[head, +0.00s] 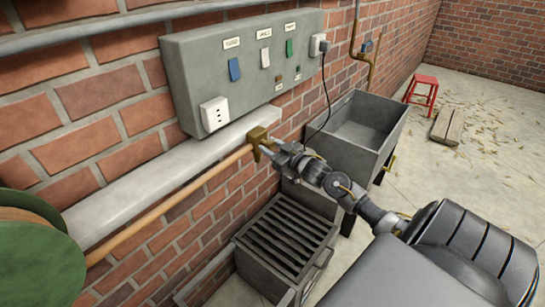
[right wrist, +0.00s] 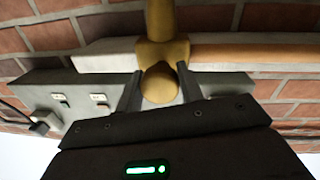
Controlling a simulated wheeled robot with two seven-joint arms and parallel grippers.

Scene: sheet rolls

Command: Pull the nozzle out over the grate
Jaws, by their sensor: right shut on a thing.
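The nozzle (head: 262,141) is a brass fitting at the end of an orange-brown hose (head: 178,198), by the pale ledge on the brick wall. My right gripper (head: 267,145) is shut on it. In the right wrist view the nozzle (right wrist: 163,53) has its rounded knob between the two fingers (right wrist: 159,88), with a brass stem running up from it. The grate (head: 288,238) is a dark slatted metal top below and slightly right of the nozzle, with nothing lying on it. My left gripper is not in view.
A green reel (head: 38,250) stands at the lower left. A grey switch panel (head: 243,65) is above the ledge (head: 120,203). A grey sink (head: 365,125) stands right of the grate. A red stool (head: 423,88) and wooden planks (head: 447,126) are on the floor beyond.

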